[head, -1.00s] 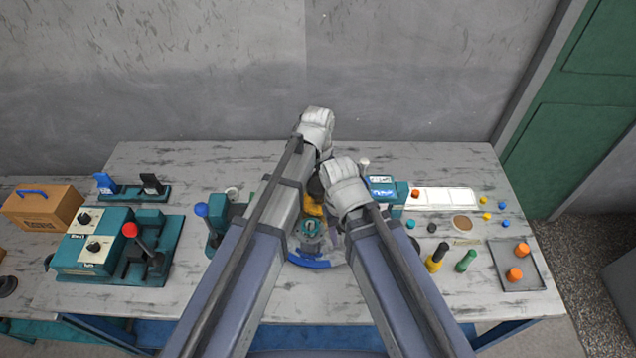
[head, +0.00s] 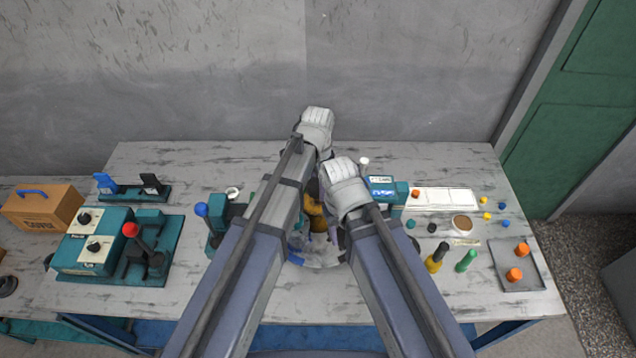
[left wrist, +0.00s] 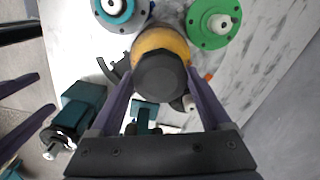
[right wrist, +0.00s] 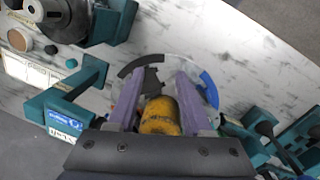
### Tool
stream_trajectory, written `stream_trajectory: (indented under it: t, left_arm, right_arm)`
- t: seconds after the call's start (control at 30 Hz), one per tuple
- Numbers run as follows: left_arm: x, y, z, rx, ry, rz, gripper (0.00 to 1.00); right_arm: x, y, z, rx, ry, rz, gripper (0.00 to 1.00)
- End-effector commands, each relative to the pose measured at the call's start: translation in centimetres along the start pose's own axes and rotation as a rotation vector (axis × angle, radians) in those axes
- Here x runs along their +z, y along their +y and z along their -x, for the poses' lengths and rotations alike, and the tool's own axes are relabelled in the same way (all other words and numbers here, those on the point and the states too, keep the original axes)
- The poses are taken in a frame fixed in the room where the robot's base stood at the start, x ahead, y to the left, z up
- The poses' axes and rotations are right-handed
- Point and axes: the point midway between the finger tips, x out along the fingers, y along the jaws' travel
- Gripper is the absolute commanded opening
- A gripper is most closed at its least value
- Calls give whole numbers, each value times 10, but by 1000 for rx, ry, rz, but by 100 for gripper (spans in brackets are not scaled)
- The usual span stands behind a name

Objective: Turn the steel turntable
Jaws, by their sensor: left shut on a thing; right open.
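The steel turntable shows as a pale disc (right wrist: 168,68) beyond my right fingers in the right wrist view, with a blue arc (right wrist: 209,90) and a dark arc (right wrist: 132,65) on its rim. In the head view its front edge (head: 320,262) shows between my arms; the rest is hidden. My left gripper (left wrist: 160,68) is shut on a yellow cylinder with a black cap (left wrist: 160,76). The cylinder also shows in the right wrist view (right wrist: 160,116). My right gripper (right wrist: 158,84) is open, its fingers apart over the turntable. Whether they touch it is unclear.
Teal fixtures stand close on both sides, one with a blue knob (head: 202,210) at left. A teal control box (head: 92,240) stands farther left. A black-and-yellow handle (head: 437,258), a green handle (head: 466,261) and a grey tray (head: 518,265) lie at right.

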Motion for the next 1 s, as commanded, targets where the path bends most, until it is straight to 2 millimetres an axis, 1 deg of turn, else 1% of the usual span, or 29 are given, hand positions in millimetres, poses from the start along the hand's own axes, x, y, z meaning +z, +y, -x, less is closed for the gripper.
stream_trajectory:
  t: [1.0]
  left_arm:
    - [0, 0, 0, 1, 0, -508, 0]
  right_arm:
    - [0, 0, 0, 0, 0, 0, 50]
